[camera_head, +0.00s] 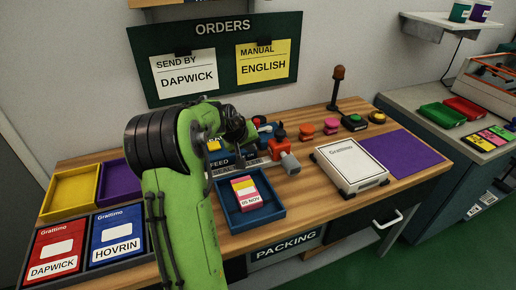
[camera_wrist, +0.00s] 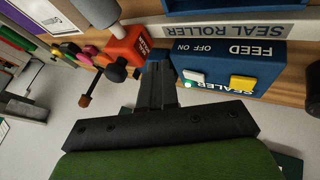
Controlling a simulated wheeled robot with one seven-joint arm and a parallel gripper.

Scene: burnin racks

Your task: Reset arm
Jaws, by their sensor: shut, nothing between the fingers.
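My arm, green with a black ribbed joint, rises in the front left of the head view and bends to the right over the table. My gripper (camera_wrist: 158,84) is black, and its two fingers are together with nothing between them. In the wrist view, which is upside down, the fingertips are in front of the blue sealer (camera_wrist: 225,75) and beside an orange block with a black knob (camera_wrist: 127,52). I cannot tell whether they touch either. In the head view the arm hides much of the sealer.
A blue tray (camera_head: 275,217) holds a pink and yellow pack (camera_head: 245,193). A white Grattimo box (camera_head: 348,165) lies to the right, beside a purple mat (camera_head: 405,157). Yellow (camera_head: 70,192) and purple trays, then red (camera_head: 57,250) and blue (camera_head: 115,236) boxes, are at left.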

